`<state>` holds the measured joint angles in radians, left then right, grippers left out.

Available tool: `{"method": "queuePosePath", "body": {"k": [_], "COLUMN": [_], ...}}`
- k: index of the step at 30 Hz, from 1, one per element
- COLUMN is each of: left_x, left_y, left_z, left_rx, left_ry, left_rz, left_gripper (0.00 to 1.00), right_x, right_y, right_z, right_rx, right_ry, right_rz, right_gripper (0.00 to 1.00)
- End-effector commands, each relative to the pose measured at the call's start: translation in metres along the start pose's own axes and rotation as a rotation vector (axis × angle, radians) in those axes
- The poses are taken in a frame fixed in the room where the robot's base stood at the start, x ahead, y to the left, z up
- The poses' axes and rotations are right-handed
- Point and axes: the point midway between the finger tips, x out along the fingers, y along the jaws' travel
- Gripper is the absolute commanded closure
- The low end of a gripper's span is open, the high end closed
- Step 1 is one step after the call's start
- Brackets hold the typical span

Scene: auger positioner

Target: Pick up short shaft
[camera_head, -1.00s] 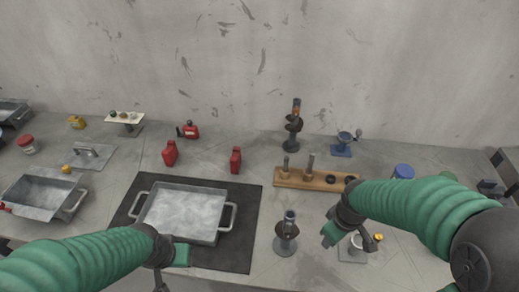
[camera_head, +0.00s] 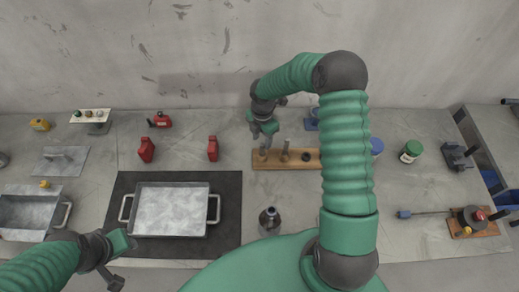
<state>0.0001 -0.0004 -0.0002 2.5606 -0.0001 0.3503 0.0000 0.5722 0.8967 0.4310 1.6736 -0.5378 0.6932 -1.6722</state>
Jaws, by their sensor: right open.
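A wooden board (camera_head: 306,158) at the back of the table holds two upright grey shafts with brownish bases. The left one, the short shaft (camera_head: 263,155), stands just below my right gripper (camera_head: 264,136). The taller shaft (camera_head: 285,152) stands to its right. My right gripper points down, open and apparently empty; whether its fingers touch or surround the short shaft is unclear. My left gripper (camera_head: 114,261) is low at the left, in front of the pan, with its jaw opening unclear.
A metal pan (camera_head: 128,208) sits on a black mat (camera_head: 230,205). A dark stand (camera_head: 270,220) is in front of the board. Red containers (camera_head: 146,150) stand behind the mat. A green-lidded jar (camera_head: 411,151) is at the right. My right arm hides part of the table.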

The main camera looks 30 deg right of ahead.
Motion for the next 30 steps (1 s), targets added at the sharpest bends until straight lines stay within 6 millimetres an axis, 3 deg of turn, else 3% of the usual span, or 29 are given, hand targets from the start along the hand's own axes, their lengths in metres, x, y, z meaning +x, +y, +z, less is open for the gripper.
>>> {"method": "queuePosePath", "body": {"k": [15,21,30], "left_x": [-0.027,-0.025,-0.025], "left_y": [0.000,0.000,0.000], "left_z": [-0.007,-0.006,-0.006], "left_rx": [0.000,0.000,0.000], "left_ry": [0.001,0.000,0.000], "left_rz": [0.000,0.000,0.000], "left_gripper": [0.64,0.64,0.64], "right_x": [0.073,0.076,0.076], "right_y": [0.000,0.001,0.000], "right_z": [-0.003,-0.004,-0.002], "right_rx": [0.003,0.003,0.004], "right_ry": [0.000,-0.002,0.000], "right_rz": [0.001,0.002,0.003], "right_gripper": [0.57,0.57,0.93]}}
